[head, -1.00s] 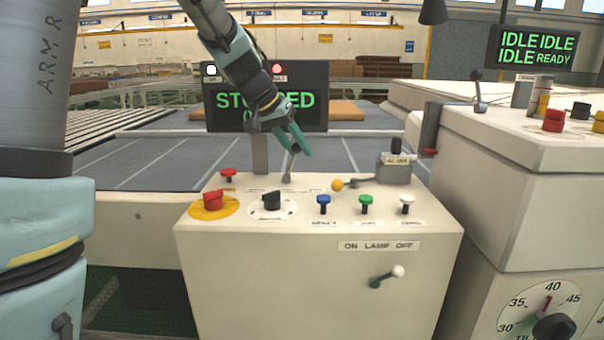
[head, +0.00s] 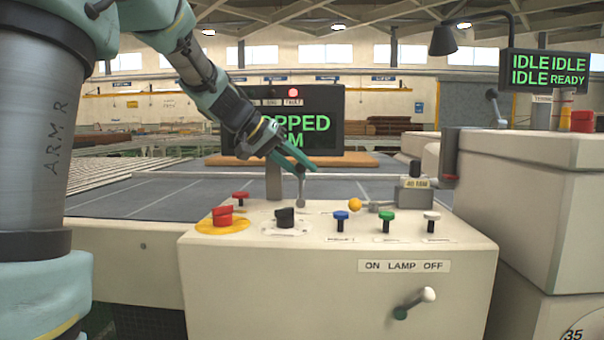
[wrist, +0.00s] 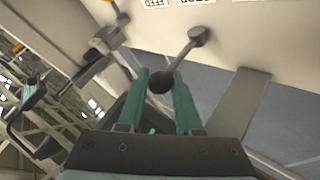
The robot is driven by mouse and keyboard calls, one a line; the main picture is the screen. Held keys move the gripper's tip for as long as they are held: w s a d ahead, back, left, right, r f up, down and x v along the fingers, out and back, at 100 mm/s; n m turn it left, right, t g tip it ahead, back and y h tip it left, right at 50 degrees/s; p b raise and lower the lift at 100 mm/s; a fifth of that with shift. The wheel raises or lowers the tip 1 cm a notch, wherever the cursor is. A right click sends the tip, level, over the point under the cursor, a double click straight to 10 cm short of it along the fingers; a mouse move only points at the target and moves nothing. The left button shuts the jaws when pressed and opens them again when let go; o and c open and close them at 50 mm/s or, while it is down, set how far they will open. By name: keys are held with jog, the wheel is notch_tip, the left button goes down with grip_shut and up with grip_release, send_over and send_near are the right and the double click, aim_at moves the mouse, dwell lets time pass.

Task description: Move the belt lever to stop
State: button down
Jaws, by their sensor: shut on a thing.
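The belt lever (head: 302,187) stands at the back of the cream console, behind the black knob, and looks near upright in the head view. My gripper (head: 297,170) reaches down from the upper left and is shut on the lever's top. In the wrist view, the lever's dark ball (wrist: 161,81) sits between the green fingertips of my gripper (wrist: 161,74). The lever's rod runs up right to its round base (wrist: 197,36). Small label plates lie near the base, upside down in that view. The fingers partly hide the ball in the head view.
The console (head: 340,290) carries a red knob (head: 222,215), a black knob (head: 285,217), several push buttons and a yellow-balled lever (head: 356,205). A dark screen (head: 320,105) behind my gripper shows green text ending "PPED". A taller cabinet (head: 530,190) stands right.

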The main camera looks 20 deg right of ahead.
jog(key=c, duration=0.6)
grip_release()
jog(key=v, duration=1)
jog(key=shift+a+r, duration=0.25)
jog(key=shift+a, duration=0.05)
